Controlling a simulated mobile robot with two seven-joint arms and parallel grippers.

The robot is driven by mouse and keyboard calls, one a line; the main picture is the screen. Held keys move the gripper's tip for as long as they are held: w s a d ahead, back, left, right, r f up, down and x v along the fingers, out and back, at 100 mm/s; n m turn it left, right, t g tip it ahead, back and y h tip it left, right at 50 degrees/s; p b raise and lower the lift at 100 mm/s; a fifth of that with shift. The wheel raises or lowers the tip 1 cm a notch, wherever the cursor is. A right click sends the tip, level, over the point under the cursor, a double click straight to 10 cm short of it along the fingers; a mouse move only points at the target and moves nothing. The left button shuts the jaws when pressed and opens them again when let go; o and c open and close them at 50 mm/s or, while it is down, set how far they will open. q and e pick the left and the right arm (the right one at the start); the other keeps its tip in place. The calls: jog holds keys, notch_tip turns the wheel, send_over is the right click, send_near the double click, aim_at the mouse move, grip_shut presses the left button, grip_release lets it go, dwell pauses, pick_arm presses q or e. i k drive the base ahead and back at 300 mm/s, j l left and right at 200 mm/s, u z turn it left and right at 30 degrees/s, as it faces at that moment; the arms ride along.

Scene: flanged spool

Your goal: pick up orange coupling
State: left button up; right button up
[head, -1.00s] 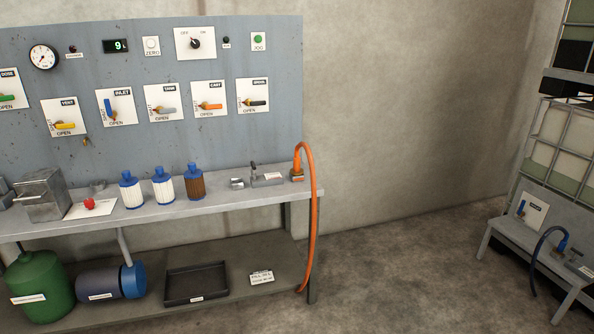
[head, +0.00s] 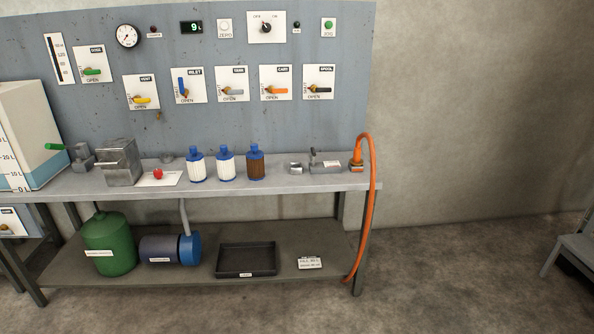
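The orange coupling (head: 356,160) sits at the right end of the grey bench top in the head view. An orange hose (head: 374,200) arches up from it and hangs down over the bench's right end to the lower shelf. A small metal fitting with a label (head: 326,166) is just left of the coupling. Neither of my grippers shows in this view.
The bench (head: 270,184) also carries several filters, a red knob on a card (head: 158,175) and a metal box (head: 119,162). A valve panel (head: 200,130) stands behind. A black tray (head: 246,260) is on the lower shelf.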

aim_at(356, 161)
jog(key=i+l+u, duration=0.15)
jog(key=i+l, duration=0.25)
jog(key=i, duration=0.4)
jog(key=i+l+u, duration=0.15)
jog(key=i+l, duration=0.4)
jog(key=i, duration=0.25)
jog(key=i+l+u, duration=0.15)
jog(key=i+l, duration=0.45)
jog(key=i, duration=0.15)
